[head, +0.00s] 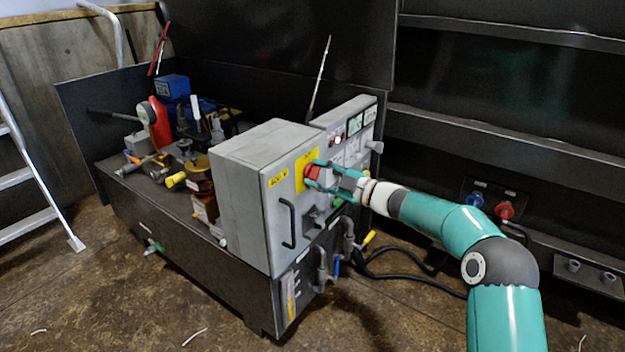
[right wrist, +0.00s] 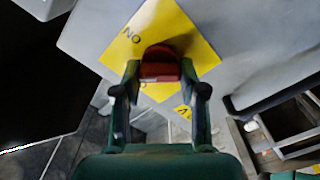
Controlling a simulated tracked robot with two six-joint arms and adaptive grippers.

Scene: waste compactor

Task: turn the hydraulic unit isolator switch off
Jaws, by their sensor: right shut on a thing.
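The red isolator switch handle (head: 312,172) sits on a yellow plate (head: 301,178) on the front of the grey electrical cabinet (head: 238,196). In the right wrist view the red handle (right wrist: 159,66) lies between my fingers, on the yellow plate (right wrist: 190,38) that reads "ON" at its upper left. My right gripper (head: 316,174) reaches in from the right and is shut on the red handle; it also shows in the right wrist view (right wrist: 159,78). The fingers hide part of the handle. My left gripper is not in view.
A door handle (head: 288,224) and a grey latch (head: 314,216) are on the cabinet front below the switch. Hoses, valves and black cables (head: 400,277) lie below right. A ladder (head: 30,190) stands at left. The floor in front is mostly clear.

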